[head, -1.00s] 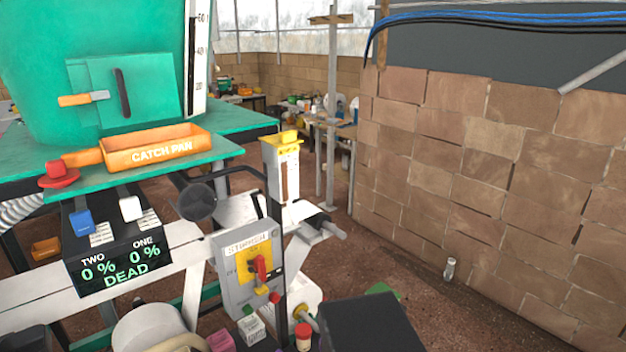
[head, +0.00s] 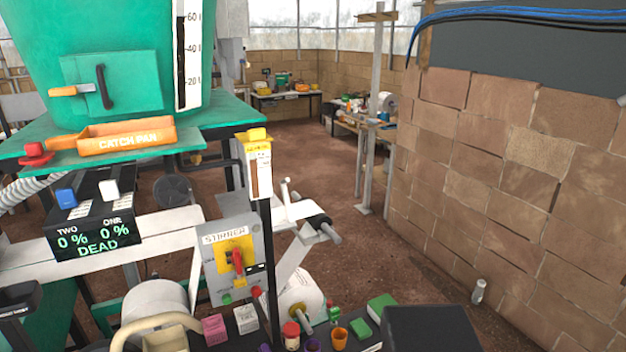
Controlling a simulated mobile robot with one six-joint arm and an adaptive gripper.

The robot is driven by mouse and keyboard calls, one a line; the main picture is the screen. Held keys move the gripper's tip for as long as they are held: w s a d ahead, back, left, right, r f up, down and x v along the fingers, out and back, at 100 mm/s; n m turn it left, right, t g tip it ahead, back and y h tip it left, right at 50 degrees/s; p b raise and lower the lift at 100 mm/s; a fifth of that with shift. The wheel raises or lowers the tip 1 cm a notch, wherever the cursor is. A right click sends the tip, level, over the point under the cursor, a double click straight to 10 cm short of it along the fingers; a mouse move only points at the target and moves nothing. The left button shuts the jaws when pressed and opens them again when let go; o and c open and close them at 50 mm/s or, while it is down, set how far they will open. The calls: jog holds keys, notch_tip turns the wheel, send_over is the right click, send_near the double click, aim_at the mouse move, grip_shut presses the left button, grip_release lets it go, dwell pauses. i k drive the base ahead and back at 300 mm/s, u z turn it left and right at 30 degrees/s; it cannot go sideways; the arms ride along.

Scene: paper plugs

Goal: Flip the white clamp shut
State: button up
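A white upright lever (head: 286,192) stands up from a white plate (head: 296,211) right of the post with the yellow cap, in the middle of the head view. It looks like a clamp handle in a raised position, but it is small and I cannot tell its details. A white block (head: 109,190) and a blue block (head: 66,198) stand on the black box (head: 95,240) reading 0 % and DEAD; I cannot tell whether the white one is a clamp. My gripper is not in view.
The grey STIRRER switch box (head: 232,262) is left of the post (head: 258,172). The orange catch pan (head: 127,140) sits on the green bench at left. Small containers, including an orange cup (head: 339,339), crowd the bottom. The brown floor (head: 335,180) is open toward the block wall.

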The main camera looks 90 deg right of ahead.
aim_at(283, 183)
jog(key=u, duration=0.15)
jog(key=k, duration=0.55)
jog(key=z, duration=2.65)
jog(key=i, duration=0.55)
